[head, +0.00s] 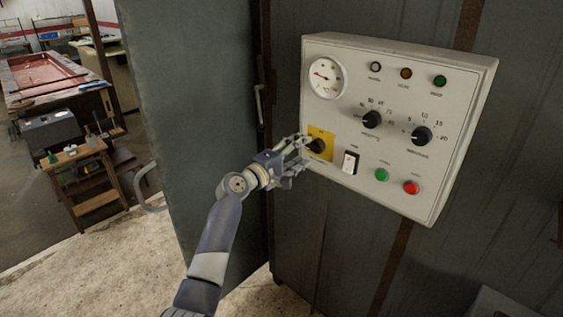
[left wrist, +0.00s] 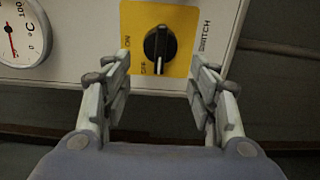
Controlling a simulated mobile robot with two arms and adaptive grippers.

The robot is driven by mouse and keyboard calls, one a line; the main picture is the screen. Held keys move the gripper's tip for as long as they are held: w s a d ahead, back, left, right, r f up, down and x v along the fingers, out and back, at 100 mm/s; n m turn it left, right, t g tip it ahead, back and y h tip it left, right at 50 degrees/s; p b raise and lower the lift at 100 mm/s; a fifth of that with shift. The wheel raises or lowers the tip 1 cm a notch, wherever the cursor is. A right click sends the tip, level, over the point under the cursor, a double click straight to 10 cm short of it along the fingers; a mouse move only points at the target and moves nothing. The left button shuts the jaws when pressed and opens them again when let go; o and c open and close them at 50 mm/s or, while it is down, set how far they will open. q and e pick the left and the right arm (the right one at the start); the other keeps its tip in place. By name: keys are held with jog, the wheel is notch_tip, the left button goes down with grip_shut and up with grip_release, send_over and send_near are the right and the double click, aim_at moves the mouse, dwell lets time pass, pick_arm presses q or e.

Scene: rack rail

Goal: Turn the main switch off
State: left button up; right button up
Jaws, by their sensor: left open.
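The main switch is a black rotary knob (head: 317,146) on a yellow plate (head: 325,134), low on the left of a pale control panel (head: 440,190). In the left wrist view the knob (left wrist: 160,47) is seen close, with ON and OFF printed on the plate (left wrist: 182,20). Its raised handle lies nearly upright in that picture; I cannot tell for certain which label it points to. My left gripper (head: 301,160) is open in front of the knob. In the left wrist view its fingers (left wrist: 160,72) stand apart and empty, with the knob centred between and just beyond them.
A white rocker switch (head: 350,162), green button (head: 382,174) and red button (head: 411,187) sit right of the knob. Two black dials (head: 371,119) (head: 421,136), a round gauge (head: 325,76) and lamps are above. A grey cabinet door (head: 195,110) stands left of the panel.

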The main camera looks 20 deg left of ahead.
pick_arm(q)
jog(key=v, duration=0.9)
jog(key=shift+s+a, duration=0.2)
jog(key=shift+s, duration=0.15)
jog(key=shift+f, duration=0.1)
